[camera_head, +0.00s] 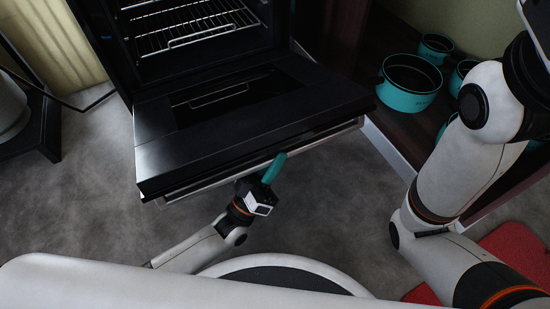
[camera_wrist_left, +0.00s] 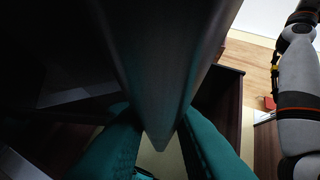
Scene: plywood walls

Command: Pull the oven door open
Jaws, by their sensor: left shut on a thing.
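The oven (camera_head: 195,55) stands at the top centre of the head view with wire racks inside. Its black door (camera_head: 245,110) is folded down and lies about level. A long metal handle bar (camera_head: 330,132) runs along the door's front edge. My left gripper (camera_head: 272,170), with teal fingers, is at the middle of that edge and shut on the handle. In the left wrist view, the dark handle bar (camera_wrist_left: 160,80) passes between the two teal fingers. My right arm shows at the right of the head view; its gripper is out of view.
Teal pots (camera_head: 410,82) stand on a dark shelf at the right. A red mat (camera_head: 515,255) lies on the floor at lower right. A dark stand (camera_head: 40,130) with a pale object is at the left. Grey floor below the door is clear around my left arm.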

